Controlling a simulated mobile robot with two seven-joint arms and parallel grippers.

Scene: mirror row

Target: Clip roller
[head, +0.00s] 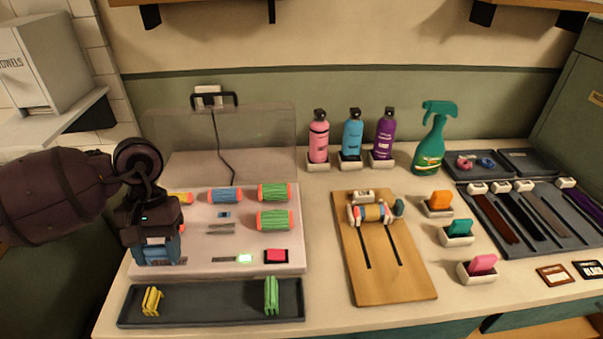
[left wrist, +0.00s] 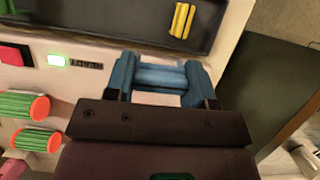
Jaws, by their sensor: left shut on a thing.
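My left gripper (head: 155,235) is shut on a blue clip (head: 160,254) over the front left part of the white roller base (head: 210,258). In the left wrist view the blue clip (left wrist: 160,76) sits between the fingers; whether it touches the base is unclear. A blue roller with orange ends (head: 225,195) and two green rollers (head: 273,193) (head: 273,219) lie on the base. A yellow roller (head: 181,198) is partly hidden by my left arm. A yellow clip (head: 152,301) and a green clip (head: 271,295) stand in the dark tray (head: 210,305). My right gripper is out of view.
The base has a clear raised lid (head: 262,130), a lit green display (head: 244,258) and a red button (head: 277,256). A wooden board (head: 385,270) with a small holder stands to the right. Bottles (head: 318,140) and a green spray bottle (head: 430,145) stand behind.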

